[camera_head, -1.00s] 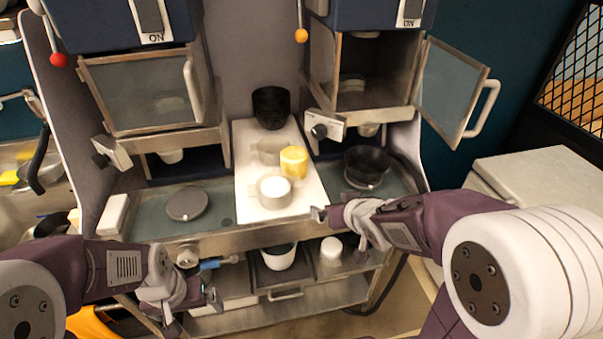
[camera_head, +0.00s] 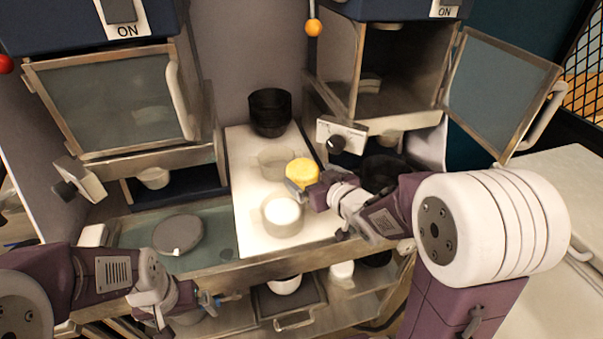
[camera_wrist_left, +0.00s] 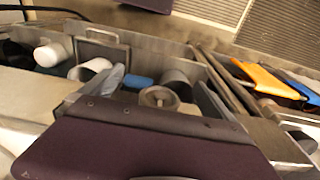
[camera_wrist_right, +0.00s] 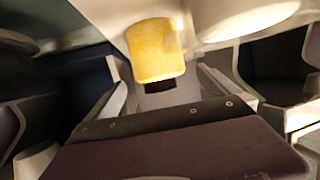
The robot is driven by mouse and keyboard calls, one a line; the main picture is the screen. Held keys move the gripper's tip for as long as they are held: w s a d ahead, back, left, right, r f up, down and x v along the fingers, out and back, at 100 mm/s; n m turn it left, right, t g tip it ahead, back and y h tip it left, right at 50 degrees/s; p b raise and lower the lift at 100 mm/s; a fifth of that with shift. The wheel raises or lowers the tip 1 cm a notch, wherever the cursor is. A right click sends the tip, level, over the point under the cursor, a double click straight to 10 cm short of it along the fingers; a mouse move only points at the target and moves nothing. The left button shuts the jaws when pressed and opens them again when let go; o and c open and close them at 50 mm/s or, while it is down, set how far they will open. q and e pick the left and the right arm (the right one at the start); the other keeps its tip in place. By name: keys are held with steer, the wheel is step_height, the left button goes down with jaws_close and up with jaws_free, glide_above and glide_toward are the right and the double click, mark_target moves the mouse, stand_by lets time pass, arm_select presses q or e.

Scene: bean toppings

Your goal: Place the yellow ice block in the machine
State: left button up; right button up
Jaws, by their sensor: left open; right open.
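The yellow ice block (camera_head: 302,171) stands on the white board between the two machines. It also shows large in the right wrist view (camera_wrist_right: 156,50), just beyond and between my right fingers. My right gripper (camera_head: 301,190) is open at the near side of the block; I cannot tell whether it touches it. My left gripper (camera_head: 212,309) is open and empty, low over the front shelf. The right machine (camera_head: 400,75) has its glass door (camera_head: 500,90) swung open and its chamber shows. The left machine's door (camera_head: 110,100) is shut.
A white-filled cup (camera_head: 283,215) stands on the board (camera_head: 250,218), close to my right gripper. A clear cup (camera_head: 277,162) and black bowls (camera_head: 270,112) stand behind. My right arm partly hides another black bowl (camera_head: 380,172). A grey disc (camera_head: 178,235) lies left.

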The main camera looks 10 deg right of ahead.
mark_target(307, 173)
steer(key=shift+w+f, duration=0.1)
steer(key=shift+w, duration=0.3)
steer(key=shift+w+a+f+b, duration=0.15)
steer(key=shift+f+b, duration=0.1)
steer(key=shift+b, duration=0.1)
steer(key=b+x, duration=0.1)
steer(key=x, duration=0.3)
steer(key=shift+r, duration=0.1)
steer(key=shift+w, duration=0.3)
steer(key=shift+s+r, duration=0.1)
steer(key=shift+s, duration=0.1)
steer(key=shift+c, duration=0.7)
steer(key=shift+s, duration=0.1)
steer(key=c, duration=1.9)
